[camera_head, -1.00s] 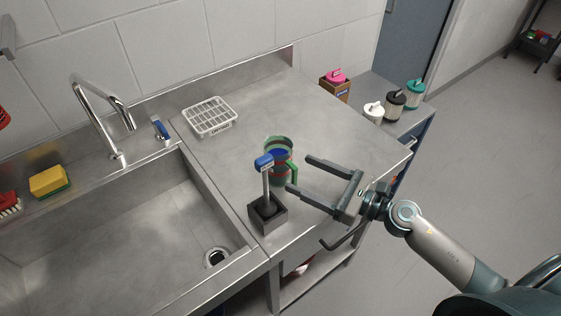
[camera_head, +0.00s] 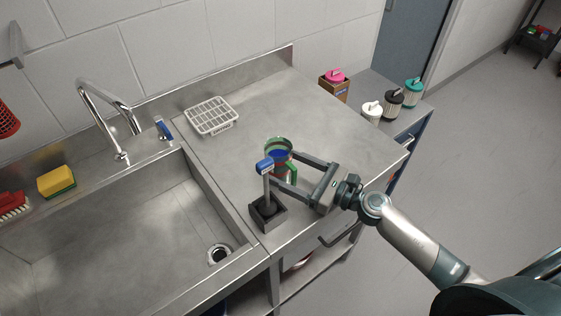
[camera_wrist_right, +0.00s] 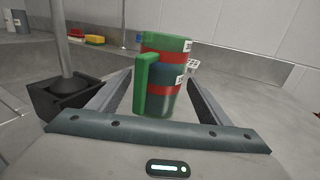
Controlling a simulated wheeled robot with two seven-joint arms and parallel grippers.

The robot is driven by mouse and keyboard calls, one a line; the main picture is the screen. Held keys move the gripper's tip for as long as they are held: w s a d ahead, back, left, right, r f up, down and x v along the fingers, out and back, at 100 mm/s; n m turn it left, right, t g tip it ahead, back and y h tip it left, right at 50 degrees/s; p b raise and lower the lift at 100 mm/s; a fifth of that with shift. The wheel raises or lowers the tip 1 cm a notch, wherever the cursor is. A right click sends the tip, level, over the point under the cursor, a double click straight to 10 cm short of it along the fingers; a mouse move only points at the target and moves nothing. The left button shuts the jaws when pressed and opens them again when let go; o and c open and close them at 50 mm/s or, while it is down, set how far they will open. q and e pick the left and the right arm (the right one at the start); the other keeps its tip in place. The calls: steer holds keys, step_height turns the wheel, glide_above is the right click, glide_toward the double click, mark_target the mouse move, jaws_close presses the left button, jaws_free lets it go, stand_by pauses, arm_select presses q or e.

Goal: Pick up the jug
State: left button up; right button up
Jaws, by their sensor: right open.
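The jug (camera_head: 279,150) is green with red bands and a green handle, and has blue inside. It stands upright on the steel counter. In the right wrist view the jug (camera_wrist_right: 167,85) stands between the two fingers, its handle turned toward the gripper. My right gripper (camera_head: 284,170) is open, with its fingers reaching in from the right toward the jug's sides. Whether the fingers touch the jug cannot be told. My left gripper is not in view.
A blue-handled tool stands in a dark square holder (camera_head: 268,213) close in front of the jug; its handle is close to one finger. A white rack (camera_head: 212,116) lies behind left. The sink (camera_head: 110,225) is on the left. Bare counter (camera_head: 330,130) lies right of the jug.

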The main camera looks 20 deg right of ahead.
steer(key=shift+x, duration=0.9)
steer(key=c, duration=1.4)
